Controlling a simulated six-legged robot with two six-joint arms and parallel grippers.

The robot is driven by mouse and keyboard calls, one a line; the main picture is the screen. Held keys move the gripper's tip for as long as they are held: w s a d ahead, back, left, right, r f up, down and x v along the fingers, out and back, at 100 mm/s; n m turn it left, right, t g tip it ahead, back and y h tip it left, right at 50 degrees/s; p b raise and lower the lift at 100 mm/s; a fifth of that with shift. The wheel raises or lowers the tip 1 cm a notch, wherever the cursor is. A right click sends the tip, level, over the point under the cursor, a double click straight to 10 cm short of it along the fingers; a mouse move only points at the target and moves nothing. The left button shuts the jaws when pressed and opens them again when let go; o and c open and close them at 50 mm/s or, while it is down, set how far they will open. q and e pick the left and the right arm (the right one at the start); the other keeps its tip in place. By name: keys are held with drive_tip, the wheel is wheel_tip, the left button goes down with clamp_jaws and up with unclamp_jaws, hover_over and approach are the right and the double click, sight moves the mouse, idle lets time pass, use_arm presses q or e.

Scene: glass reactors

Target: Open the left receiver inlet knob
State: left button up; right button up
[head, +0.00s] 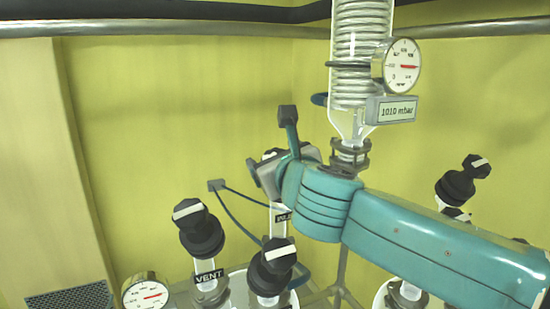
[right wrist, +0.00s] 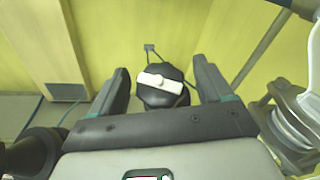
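The left receiver's inlet knob (head: 270,154) is black with a white bar. It is partly hidden behind my right gripper in the head view, above a partly covered label (head: 283,216). In the right wrist view the knob (right wrist: 163,94) sits between the two fingers, its white bar slightly tilted, with a gap on each side. My right gripper (head: 271,143) is open around the knob; it also shows in the right wrist view (right wrist: 162,82). My left gripper is in neither view.
The VENT knob (head: 196,228) and another black knob (head: 273,266) stand close by, left of and below my right gripper. A round gauge (head: 145,292) is at bottom left. A glass coil condenser (head: 358,70) with a gauge (head: 402,65) and a 1010 mbar display (head: 392,111) rises above my right arm.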

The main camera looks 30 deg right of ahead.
drive_tip(key=b+v, duration=0.3)
drive_tip(key=v, duration=1.3)
drive_tip(key=shift+s, duration=0.15)
